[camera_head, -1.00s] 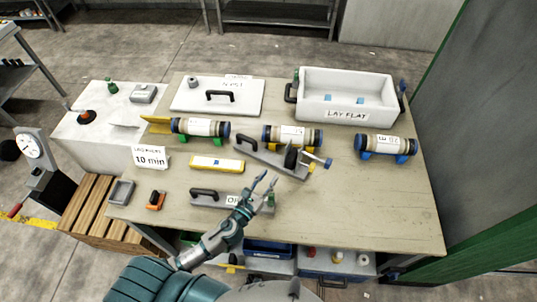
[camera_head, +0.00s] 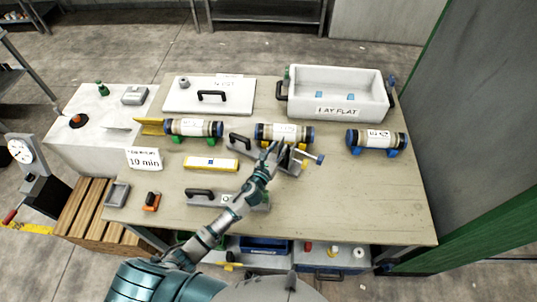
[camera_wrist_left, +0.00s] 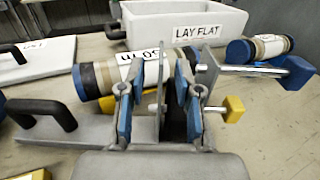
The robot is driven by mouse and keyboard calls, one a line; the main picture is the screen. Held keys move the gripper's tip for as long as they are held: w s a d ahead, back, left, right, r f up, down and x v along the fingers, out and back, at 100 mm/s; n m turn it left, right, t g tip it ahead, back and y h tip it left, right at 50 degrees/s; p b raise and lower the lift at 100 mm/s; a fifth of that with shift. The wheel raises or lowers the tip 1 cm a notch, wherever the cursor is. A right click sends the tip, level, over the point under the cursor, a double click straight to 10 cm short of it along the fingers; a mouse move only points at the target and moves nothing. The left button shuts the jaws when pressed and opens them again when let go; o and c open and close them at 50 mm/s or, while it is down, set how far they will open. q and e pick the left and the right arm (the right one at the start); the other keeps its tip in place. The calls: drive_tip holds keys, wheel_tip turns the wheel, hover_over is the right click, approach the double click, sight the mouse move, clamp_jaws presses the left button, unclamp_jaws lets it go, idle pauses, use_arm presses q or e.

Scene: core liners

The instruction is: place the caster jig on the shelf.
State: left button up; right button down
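What looks like the caster jig is a grey base plate with a black handle (camera_head: 240,140), an upright clamp part and a screw with blue and yellow knobs (camera_head: 320,159). It lies mid-table, in front of a labelled core tube (camera_head: 285,133). My left gripper (camera_head: 271,150) reaches over it from the front. In the left wrist view the fingers (camera_wrist_left: 158,75) are apart, with the jig's dark upright part (camera_wrist_left: 174,112) between them; contact cannot be told. The handle (camera_wrist_left: 45,112) is left of the fingers. My right gripper is not in view. Which shelf is meant is unclear.
A white LAY FLAT tray (camera_head: 338,111) stands behind, with another core tube (camera_head: 376,141) at right. A plate with a handle (camera_head: 228,200) lies in front, under my forearm. A yellow bar (camera_head: 211,164) is at left. Blue bins (camera_head: 334,258) sit below the tabletop.

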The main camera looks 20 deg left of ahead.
use_arm(q)
drive_tip(key=w, duration=0.2)
drive_tip(key=shift+w+d, duration=0.3)
drive_tip(key=shift+d, duration=0.05)
drive_tip(key=shift+a, duration=0.1)
clamp_jaws()
